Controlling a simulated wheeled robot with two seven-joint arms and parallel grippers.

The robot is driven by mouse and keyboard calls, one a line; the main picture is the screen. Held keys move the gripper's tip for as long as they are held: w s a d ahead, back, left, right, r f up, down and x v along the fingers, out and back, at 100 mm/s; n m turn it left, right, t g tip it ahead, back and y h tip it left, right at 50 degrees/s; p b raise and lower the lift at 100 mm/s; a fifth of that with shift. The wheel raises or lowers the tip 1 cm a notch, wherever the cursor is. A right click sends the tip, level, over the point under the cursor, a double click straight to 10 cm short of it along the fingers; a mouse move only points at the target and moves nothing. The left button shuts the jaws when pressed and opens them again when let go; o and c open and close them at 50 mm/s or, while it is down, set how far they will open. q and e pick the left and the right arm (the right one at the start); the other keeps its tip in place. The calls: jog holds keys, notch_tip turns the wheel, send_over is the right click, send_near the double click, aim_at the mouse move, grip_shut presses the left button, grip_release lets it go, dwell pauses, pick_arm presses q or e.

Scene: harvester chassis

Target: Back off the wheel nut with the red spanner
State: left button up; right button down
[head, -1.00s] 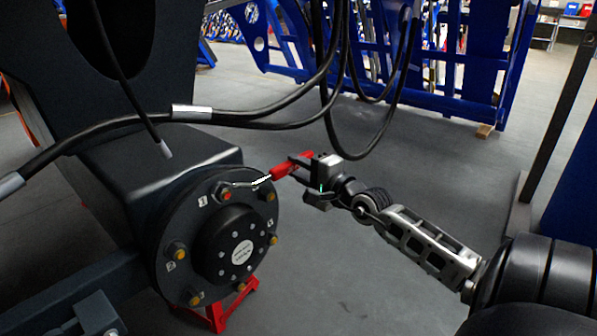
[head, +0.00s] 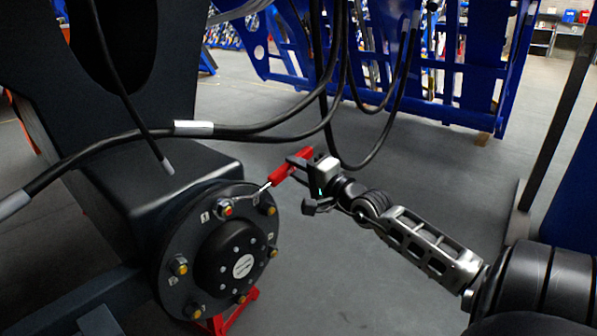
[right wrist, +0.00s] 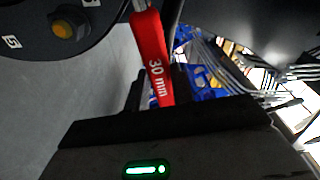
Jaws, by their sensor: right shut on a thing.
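The red spanner (head: 290,167) has a red handle and a bright metal shaft. My right gripper (head: 306,164) is shut on its handle, to the upper right of the wheel hub (head: 243,265). The handle (right wrist: 153,60), marked "30 mm", rises from my gripper in the right wrist view. The shaft slants down left toward the hub flange. A nut with a red middle (head: 226,210) sits at the flange's upper left, by a number label. I cannot tell whether the spanner's end touches any nut. My left gripper is not in view.
Several yellow-tipped nuts ring the flange, one at its left (head: 180,266). A red stand (head: 232,315) is under the hub. Black hoses (head: 250,132) hang across above the spanner. A blue frame (head: 400,75) stands behind. The floor right of the hub is clear.

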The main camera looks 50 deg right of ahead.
jog(key=shift+r, duration=0.35)
jog(key=s+r+n, duration=0.1)
jog(key=s, duration=1)
jog(key=shift+s+d, duration=0.25)
jog(key=shift+s, duration=0.15)
dwell(1.1)
dwell(1.2)
